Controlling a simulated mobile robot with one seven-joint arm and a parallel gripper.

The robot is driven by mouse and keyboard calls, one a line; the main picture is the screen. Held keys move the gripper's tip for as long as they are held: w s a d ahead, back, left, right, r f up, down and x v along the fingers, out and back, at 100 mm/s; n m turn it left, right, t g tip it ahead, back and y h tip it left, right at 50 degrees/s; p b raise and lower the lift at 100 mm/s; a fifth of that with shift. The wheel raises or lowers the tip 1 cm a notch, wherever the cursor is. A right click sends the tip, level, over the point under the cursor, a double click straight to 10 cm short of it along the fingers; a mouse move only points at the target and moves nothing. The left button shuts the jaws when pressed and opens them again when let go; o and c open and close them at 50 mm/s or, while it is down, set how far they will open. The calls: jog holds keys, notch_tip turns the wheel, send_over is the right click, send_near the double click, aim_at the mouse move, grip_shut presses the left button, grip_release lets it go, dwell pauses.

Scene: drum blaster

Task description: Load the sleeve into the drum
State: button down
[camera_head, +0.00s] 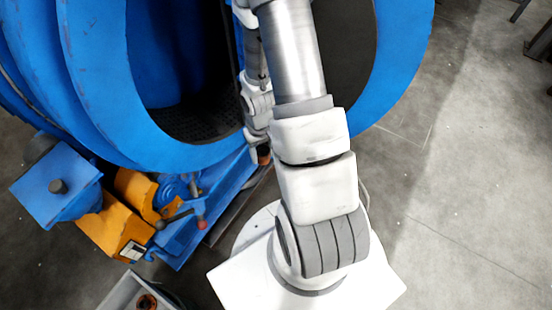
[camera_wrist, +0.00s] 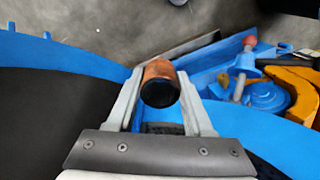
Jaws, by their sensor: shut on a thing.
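The sleeve (camera_wrist: 160,82) is a short rusty-orange cylinder with a dark open end facing the camera in the wrist view. My gripper (camera_wrist: 161,72) is shut on it, one grey finger on each side. In the head view my gripper (camera_head: 261,147) is partly hidden by my arm, beside the lower rim of the drum. The drum (camera_head: 90,70) is large and blue with a round opening and a dark interior. In the wrist view a blue rim (camera_wrist: 85,62) and dark surface lie left of the sleeve. I cannot tell whether the sleeve touches the drum.
Blue and orange machinery (camera_head: 120,215) with a red-tipped lever (camera_head: 201,212) stands left of my base, below the drum. A grey tray (camera_head: 118,293) at the bottom left holds a rusty ring-shaped part (camera_head: 147,302).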

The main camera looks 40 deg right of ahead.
jog(key=w+a+b, duration=0.1)
jog(key=w+a, duration=0.4)
jog(key=w, duration=0.7)
jog(key=w+a, duration=0.5)
jog(key=w, duration=0.7)
jog(key=shift+b, duration=0.4)
jog(key=shift+c, duration=1.1)
grip_release()
jog(key=shift+s, duration=0.1)
notch_tip(320, 180, up, 12)
jog(key=p, duration=0.4)
jog(key=s+d+r+p, duration=0.1)
jog(key=s+d, duration=0.4)
jog(key=s, duration=0.7)
jog(key=s+d+r+p, duration=0.2)
jog(key=s+d, duration=0.3)
jog(key=s, duration=0.7)
